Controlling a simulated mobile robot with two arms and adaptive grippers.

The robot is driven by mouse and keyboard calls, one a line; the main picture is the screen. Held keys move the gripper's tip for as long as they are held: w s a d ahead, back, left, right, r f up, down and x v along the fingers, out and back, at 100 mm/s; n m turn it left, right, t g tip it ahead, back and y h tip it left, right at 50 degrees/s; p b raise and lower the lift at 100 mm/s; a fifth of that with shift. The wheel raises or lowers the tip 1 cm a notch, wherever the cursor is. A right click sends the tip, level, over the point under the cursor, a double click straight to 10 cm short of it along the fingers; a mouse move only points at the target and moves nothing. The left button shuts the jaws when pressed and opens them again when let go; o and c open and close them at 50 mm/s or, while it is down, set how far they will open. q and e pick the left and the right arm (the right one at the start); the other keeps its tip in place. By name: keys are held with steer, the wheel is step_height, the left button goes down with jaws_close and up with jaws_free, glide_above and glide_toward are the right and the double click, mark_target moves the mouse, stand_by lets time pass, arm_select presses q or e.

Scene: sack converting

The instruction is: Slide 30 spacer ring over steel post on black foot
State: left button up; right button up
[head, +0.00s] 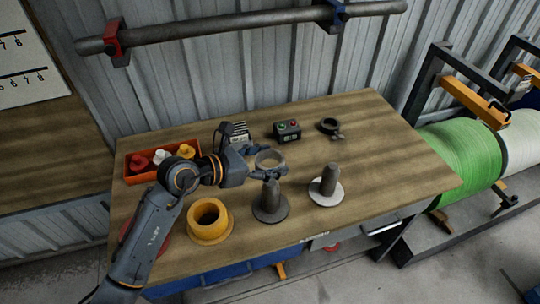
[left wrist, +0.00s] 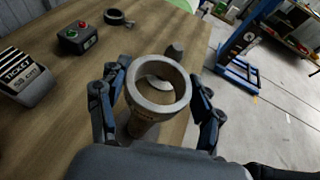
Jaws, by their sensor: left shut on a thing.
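My left gripper (head: 262,162) is shut on a grey spacer ring (head: 270,165), held level with its opening upward. In the left wrist view the fingers of my left gripper (left wrist: 160,90) grip the ring (left wrist: 160,106) from both sides. The steel post on the black foot (head: 270,196) stands upright on the bench. In the head view the ring is just above and slightly behind this post's top, apparently not around it. A second steel post on a white foot (head: 328,182) stands to its right. My right gripper is out of view.
On the wooden bench (head: 385,150) are a yellow flanged piece (head: 208,223), a red tray (head: 140,178) with several coloured pieces, a ticket holder (head: 237,134), a button box (head: 287,131) and a dark ring clamp (head: 330,126). The bench's right side is clear.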

mark_target(265, 188)
arm_select(q)
steer(key=shift+d, duration=0.2)
steer(key=shift+r, duration=0.1)
steer(key=shift+f, duration=0.25)
steer(key=shift+f+b, duration=1.3)
steer(key=shift+f, duration=0.2)
steer(key=shift+f+b, duration=0.9)
steer(key=shift+f, duration=0.3)
steer(key=shift+f+b, duration=1.9)
steer(key=shift+f, duration=0.55)
steer(key=shift+f+b, duration=1.55)
steer(key=shift+f, duration=0.55)
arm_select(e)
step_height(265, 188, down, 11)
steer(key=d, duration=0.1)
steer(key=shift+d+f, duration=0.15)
